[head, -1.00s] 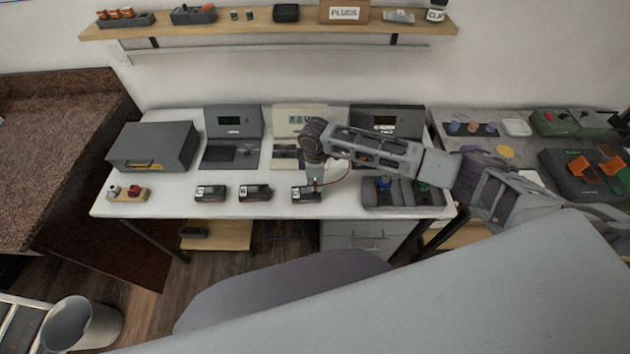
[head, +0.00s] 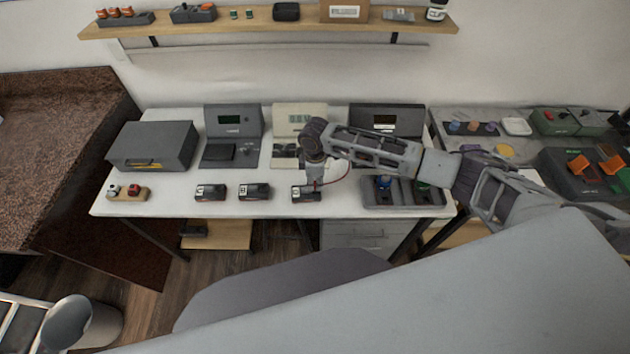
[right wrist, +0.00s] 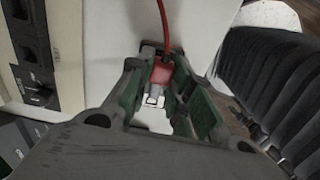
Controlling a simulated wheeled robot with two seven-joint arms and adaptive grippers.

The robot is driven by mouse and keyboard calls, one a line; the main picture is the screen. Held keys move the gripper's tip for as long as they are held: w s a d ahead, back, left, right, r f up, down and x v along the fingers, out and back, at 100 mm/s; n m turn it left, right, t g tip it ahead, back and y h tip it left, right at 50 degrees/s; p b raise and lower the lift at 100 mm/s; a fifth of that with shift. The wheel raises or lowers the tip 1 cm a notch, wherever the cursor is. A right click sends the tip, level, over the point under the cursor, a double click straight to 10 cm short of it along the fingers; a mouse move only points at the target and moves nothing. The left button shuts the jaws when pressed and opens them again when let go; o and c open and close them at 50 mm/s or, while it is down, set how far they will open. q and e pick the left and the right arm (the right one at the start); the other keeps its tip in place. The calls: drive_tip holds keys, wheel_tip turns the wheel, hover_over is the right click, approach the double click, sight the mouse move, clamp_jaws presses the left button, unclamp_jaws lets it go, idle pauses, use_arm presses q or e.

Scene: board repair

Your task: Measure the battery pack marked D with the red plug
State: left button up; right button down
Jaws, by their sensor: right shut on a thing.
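My right gripper (head: 315,181) is shut on the red plug, above the rightmost of three dark battery packs (head: 306,194) on the white table. In the right wrist view the red plug (right wrist: 161,73) sits between the fingertips, its red lead running up and away. Whether it touches the pack cannot be told. The other two packs, the left one (head: 210,192) and the middle one (head: 255,192), lie to the left. Their small white labels are too blurred to read surely. The cream meter (head: 300,116) stands behind, partly hidden by my arm. My left gripper is not in view.
A grey box (head: 153,146) and a wooden block (head: 127,194) with small plugs are at the table's left. Two dark grey units (head: 233,121) (head: 387,118) flank the meter. A dark tray (head: 402,196) lies at the right under my forearm. A shelf (head: 250,28) hangs above.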

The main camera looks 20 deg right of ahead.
drive_tip(key=shift+f, duration=0.3)
idle(0.5)
drive_tip(key=c, duration=0.9)
unclamp_jaws()
drive_tip(key=shift+c, duration=0.2)
drive_tip(key=shift+r+p, duration=1.5)
drive_tip(key=shift+p, duration=0.5)
idle(0.4)
drive_tip(key=shift+r, duration=0.15)
drive_tip(key=shift+r+p, duration=0.9)
drive_tip(key=shift+p, duration=0.05)
drive_tip(key=shift+r, duration=1.95)
